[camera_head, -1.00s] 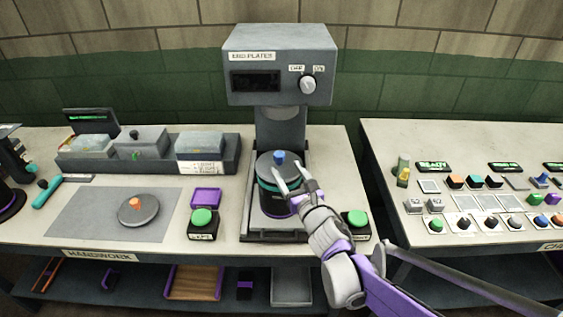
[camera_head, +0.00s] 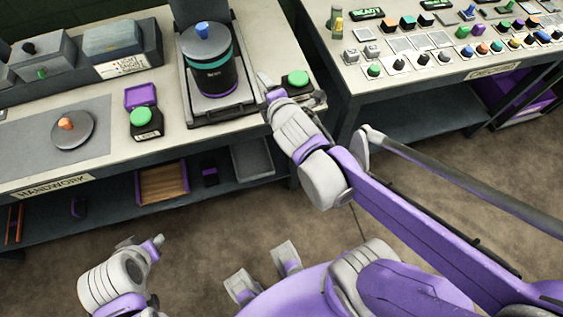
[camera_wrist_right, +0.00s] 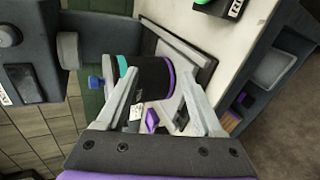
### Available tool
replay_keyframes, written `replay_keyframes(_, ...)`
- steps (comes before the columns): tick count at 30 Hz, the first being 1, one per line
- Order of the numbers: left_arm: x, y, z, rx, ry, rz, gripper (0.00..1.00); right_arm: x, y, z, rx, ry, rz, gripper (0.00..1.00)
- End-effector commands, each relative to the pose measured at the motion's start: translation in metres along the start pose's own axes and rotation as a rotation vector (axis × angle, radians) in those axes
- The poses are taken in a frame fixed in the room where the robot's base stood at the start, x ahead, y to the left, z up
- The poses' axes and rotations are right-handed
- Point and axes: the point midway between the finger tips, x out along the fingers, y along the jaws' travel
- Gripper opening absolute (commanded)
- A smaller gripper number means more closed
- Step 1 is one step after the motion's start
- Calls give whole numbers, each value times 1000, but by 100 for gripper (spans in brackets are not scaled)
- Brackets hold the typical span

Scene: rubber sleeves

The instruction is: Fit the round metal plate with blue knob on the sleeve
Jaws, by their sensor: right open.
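The round metal plate (camera_head: 206,42) with a blue knob (camera_head: 203,29) lies on top of the black sleeve (camera_head: 213,78), which has a teal band and a purple lower edge. The sleeve stands upright in the press. Whether the plate is fully seated I cannot tell. My right gripper (camera_head: 266,88) is open and empty, right of the sleeve and apart from it. In the right wrist view the sleeve (camera_wrist_right: 155,76) and blue knob (camera_wrist_right: 95,83) show beyond the open fingers (camera_wrist_right: 162,100). My left gripper (camera_head: 143,243) hangs low in front of the bench; its finger gap is unclear.
A second plate (camera_head: 74,131) with an orange knob lies on the grey mat (camera_head: 28,148). Green buttons stand left (camera_head: 144,119) and right (camera_head: 298,79) of the press. A second bench (camera_head: 500,62) with buttons stands right, with open floor in front.

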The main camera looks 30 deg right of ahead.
Motion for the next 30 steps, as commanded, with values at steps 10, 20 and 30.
replay_keyframes(10, 0, 0, 0, 0, 0, 0, 45, -88, -132, -24, 1218, -251, -547, 68)
replay_keyframes(20, 0, 0, 0, 0, 0, 0, 45, -112, -156, -36, 1442, -364, -659, 68)
replay_keyframes(30, 0, 0, 0, 0, 0, 0, 45, -112, -156, -35, 1438, -361, -656, 68)
